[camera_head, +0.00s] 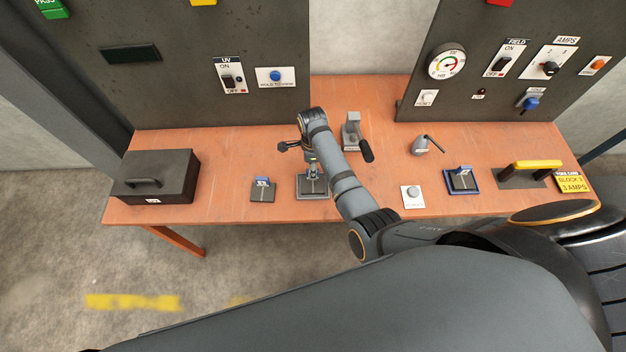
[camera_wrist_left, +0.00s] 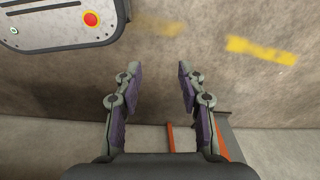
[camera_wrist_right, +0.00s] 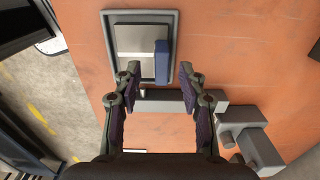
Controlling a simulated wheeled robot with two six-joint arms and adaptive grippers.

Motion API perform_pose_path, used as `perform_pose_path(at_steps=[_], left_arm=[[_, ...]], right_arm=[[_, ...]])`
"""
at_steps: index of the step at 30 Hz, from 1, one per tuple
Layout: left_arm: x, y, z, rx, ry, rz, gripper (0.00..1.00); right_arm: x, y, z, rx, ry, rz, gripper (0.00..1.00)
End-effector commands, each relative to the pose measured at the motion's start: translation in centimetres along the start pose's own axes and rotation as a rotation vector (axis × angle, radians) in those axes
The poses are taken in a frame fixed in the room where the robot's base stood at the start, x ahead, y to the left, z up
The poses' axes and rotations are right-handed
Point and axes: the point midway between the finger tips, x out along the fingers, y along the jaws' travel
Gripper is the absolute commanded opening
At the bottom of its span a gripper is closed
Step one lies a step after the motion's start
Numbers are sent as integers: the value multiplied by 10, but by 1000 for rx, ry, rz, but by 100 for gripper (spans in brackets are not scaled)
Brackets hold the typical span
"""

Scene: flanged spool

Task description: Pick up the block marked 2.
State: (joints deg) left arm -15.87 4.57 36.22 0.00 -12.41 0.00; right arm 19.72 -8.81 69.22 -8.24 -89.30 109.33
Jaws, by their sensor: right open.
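My right gripper (camera_head: 312,178) is open and empty, pointing down over a grey-framed tray (camera_head: 311,196). In the right wrist view the tray (camera_wrist_right: 168,15) holds a flat grey block (camera_wrist_right: 130,40) with a raised blue strip, ahead of the open fingertips (camera_wrist_right: 156,72). Another flat dark block (camera_head: 263,191) with a blue tab lies left of it, and a third (camera_head: 462,183) sits in a blue frame at right. I cannot read the number on any block. My left gripper (camera_wrist_left: 156,72) is open and empty above the floor, outside the head view.
A grey lever fixture (camera_head: 353,133) with a black handle stands behind and right of my right gripper. A black box (camera_head: 157,177) stands at the left end. A yellow-handled dark plate (camera_head: 520,180) and a yellow card (camera_head: 572,184) lie at right. Control panels rise behind.

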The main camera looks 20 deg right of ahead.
Motion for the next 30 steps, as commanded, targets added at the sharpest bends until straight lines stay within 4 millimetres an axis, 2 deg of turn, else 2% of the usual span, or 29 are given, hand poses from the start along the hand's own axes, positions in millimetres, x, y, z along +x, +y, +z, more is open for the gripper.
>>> perform_pose_path(at_steps=[3, 8, 11, 18, 20, 30], left_arm=[[-1, 0, 20, 1, -30, 1, 40], [-2, 1, 40, 2, -60, 1, 40], [-2, 1, 39, 2, -58, 1, 40], [-1, 1, 24, 2, -35, 1, 40], [-1, 1, 21, 1, -30, 1, 40], [-1, 1, 22, 1, -33, 1, 40]], right_arm=[[12, -1, 0, 1, 0, -1, 42], [15, -1, 0, 1, -1, -3, 42], [15, -1, 0, 1, 0, -3, 39], [15, -1, 0, 1, 0, -2, 6], [15, -1, 0, 1, 0, -2, 0], [15, -1, 0, 1, 0, -3, 0]])
